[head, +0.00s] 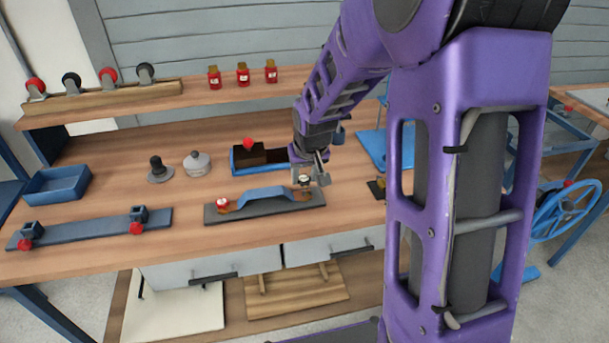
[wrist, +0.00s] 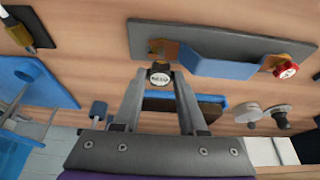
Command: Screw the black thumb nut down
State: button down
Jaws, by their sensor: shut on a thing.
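The black thumb nut (wrist: 159,79) has a pale label on its face. It sits at one end of the blue bridge-shaped part (wrist: 217,57), which lies on a dark grey plate (head: 262,215). In the head view the nut (head: 304,180) is at the plate's right end, partly covered by my gripper (head: 310,175). In the wrist view my gripper (wrist: 160,76) has a finger on each side of the nut and is shut on it. A red thumb nut (head: 222,203) stands at the plate's left end. The stud under the black nut is hard to make out.
A blue tray with a dark block (head: 262,157) is close behind the plate. A grey lidded pot (head: 197,163) and black knob (head: 158,170) stand left of it. A long fixture (head: 90,229) with red knobs lies front left. Bare bench separates the fixture and plate.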

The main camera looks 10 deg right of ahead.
aim_at(305, 181)
jog(key=shift+f, duration=0.15)
dwell(0.4)
jog(key=shift+f+b, duration=0.55)
jog(key=shift+b, duration=0.1)
jog(key=shift+f, duration=0.8)
dwell(1.2)
